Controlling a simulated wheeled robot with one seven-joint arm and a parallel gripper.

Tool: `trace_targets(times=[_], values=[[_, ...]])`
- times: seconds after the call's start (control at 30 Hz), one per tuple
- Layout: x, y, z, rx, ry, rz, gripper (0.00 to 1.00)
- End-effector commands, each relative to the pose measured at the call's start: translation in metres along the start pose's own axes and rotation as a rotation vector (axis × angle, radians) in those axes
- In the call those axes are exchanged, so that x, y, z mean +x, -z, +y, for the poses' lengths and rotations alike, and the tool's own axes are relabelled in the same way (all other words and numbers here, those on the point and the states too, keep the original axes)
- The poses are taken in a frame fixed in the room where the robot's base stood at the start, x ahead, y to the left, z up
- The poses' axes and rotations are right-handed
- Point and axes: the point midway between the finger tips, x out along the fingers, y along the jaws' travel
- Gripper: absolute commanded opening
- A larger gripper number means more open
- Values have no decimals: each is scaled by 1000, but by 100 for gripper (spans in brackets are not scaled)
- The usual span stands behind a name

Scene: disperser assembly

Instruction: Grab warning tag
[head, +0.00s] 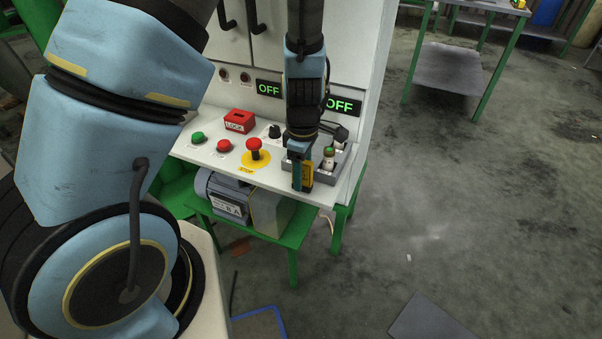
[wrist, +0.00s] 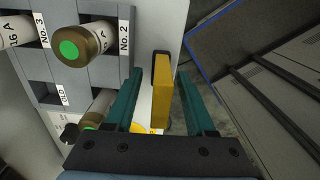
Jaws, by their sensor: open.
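The warning tag (wrist: 162,95) is a yellow slab with a dark edge, seen nearly edge-on in the wrist view. It stands at the side of the grey slotted rack. My gripper (wrist: 160,74) is open, with one teal finger on each side of the tag and a visible gap to each. In the head view, my gripper (head: 300,184) points down at the panel's front right corner, and a yellow part of the tag (head: 308,174) shows beside the fingers. The tag's lower part is hard to make out.
The grey rack (wrist: 92,76) holds several cylinders, one with a green top (wrist: 80,47), close beside my gripper. A red LOCK box (head: 239,121) and a red emergency stop (head: 254,145) sit left on the panel. A motor (head: 224,196) stands below.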

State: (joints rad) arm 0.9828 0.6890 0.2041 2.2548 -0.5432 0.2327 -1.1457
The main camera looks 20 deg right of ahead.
Motion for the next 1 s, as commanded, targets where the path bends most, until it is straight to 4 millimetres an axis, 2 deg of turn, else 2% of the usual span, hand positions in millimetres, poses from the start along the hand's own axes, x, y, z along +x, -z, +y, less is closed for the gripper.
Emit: trace_targets(times=[0.2,0.67,1.0], values=[[0,0,0,1,-1,0,53],[0,0,0,1,-1,0,1],[0,0,0,1,-1,0,0]])
